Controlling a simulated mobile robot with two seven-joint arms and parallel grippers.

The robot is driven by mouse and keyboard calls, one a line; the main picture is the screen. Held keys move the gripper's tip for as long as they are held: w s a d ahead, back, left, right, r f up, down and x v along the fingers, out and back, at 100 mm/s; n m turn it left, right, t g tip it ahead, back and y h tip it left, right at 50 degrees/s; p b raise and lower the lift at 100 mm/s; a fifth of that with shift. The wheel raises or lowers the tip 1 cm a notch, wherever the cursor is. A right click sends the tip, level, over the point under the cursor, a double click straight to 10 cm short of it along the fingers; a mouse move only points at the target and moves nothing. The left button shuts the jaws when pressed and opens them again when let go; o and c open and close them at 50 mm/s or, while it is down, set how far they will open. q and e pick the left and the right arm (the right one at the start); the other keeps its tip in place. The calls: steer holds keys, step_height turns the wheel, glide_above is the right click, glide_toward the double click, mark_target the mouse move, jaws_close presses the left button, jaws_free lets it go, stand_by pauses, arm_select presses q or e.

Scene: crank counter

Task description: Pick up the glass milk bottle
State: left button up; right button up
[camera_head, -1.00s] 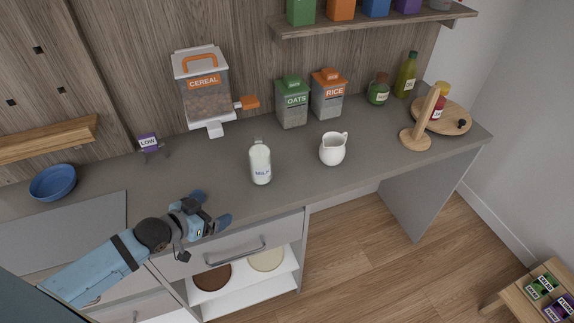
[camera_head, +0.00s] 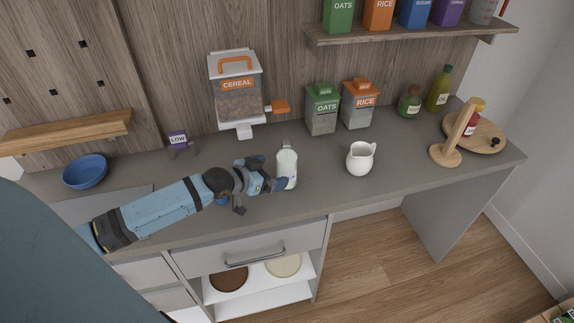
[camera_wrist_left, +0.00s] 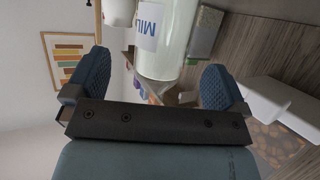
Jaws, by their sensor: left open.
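The glass milk bottle (camera_head: 288,168) stands upright on the grey counter, white with a pale cap. My left gripper (camera_head: 268,174) is open at its left side, close to the bottle. In the left wrist view the bottle (camera_wrist_left: 166,48) lies ahead, between the lines of the two open blue fingers (camera_wrist_left: 155,85), its MILK label facing partly left. I cannot tell whether the fingertips touch it. The fingers partly cover the bottle's left edge in the head view. My right gripper is not in view.
A white pitcher (camera_head: 360,158) stands right of the bottle. A cereal dispenser (camera_head: 237,95), an oats canister (camera_head: 322,110) and a rice canister (camera_head: 358,105) stand behind. A blue bowl (camera_head: 85,171) is at the left. The counter in front of the pitcher is clear.

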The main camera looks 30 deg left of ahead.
mark_target(281, 167)
arm_select(q)
steer(key=x, duration=0.3)
steer(key=p+x, duration=0.1)
steer(key=shift+w+a+r, duration=0.1)
steer(key=shift+w+a, duration=0.05)
steer(key=shift+w, duration=0.4)
steer(key=shift+w+f, duration=0.2)
steer(key=shift+w, duration=0.05)
steer(key=shift+s, duration=0.1)
steer(key=shift+c, duration=0.5)
steer(key=shift+r, duration=0.1)
steer(key=c, duration=1.3)
steer(key=shift+r, duration=0.25)
step_height(281, 167, up, 19)
steer(key=b, duration=0.1)
steer(key=shift+r, duration=0.2)
